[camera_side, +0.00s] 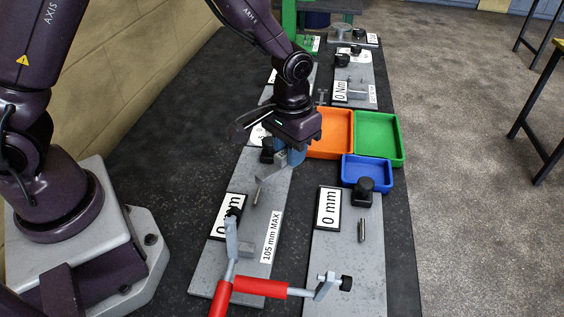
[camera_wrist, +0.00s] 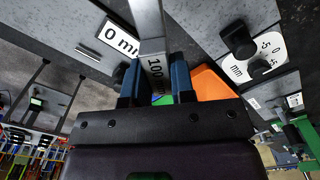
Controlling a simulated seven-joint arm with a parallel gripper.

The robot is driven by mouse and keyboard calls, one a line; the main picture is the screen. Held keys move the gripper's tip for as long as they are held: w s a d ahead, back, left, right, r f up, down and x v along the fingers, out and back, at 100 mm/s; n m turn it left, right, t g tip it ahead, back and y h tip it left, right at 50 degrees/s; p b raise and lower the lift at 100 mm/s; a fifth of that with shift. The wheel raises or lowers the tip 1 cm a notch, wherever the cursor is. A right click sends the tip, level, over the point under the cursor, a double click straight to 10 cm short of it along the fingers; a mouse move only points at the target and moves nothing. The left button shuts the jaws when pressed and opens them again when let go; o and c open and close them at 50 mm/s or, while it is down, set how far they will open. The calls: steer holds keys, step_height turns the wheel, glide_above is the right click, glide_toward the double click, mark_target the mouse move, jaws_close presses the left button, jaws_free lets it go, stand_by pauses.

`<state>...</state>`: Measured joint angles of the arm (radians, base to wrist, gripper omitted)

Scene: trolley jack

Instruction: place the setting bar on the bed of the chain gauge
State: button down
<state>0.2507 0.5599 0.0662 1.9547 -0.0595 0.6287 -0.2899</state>
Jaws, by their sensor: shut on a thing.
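My gripper (camera_side: 290,157) has its blue fingers shut on a grey metal bar, the setting bar (camera_wrist: 147,18), marked 100. In the wrist view the bar sits between the two fingers (camera_wrist: 156,84) and runs up out of the frame. In the side view part of the bar (camera_side: 270,177) shows below the fingers, tilted. It is over the far part of a grey plate (camera_side: 262,215) labelled 105 mm MAX, with a 0 mm display (camera_side: 230,216), a pin and black knobs. No label names the chain gauge, so I cannot tell for certain which plate it is.
A second grey plate (camera_side: 350,255) with its own 0 mm display stands to the right. A red-handled tool (camera_side: 260,287) lies across the front. Orange (camera_side: 335,156), green (camera_side: 400,160) and blue (camera_side: 366,187) trays lie right of my gripper. More plates stand behind.

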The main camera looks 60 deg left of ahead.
steer(key=s+a+r+m, duration=0.2)
steer(key=a+r, duration=0.4)
steer(key=a, duration=0.1)
steer(key=shift+s+d+f+n, duration=0.9)
steer(key=shift+f+n, duration=0.65)
steer(key=shift+f, duration=0.75)
steer(key=shift+s+d+f+n, duration=0.9)
steer(key=shift+f+n, duration=0.7)
steer(key=shift+f, duration=0.65)
steer(key=shift+s+d+f+n, duration=0.85)
steer(key=shift+f+n, duration=0.7)
steer(key=shift+f, duration=0.75)
steer(key=shift+f, duration=0.35)
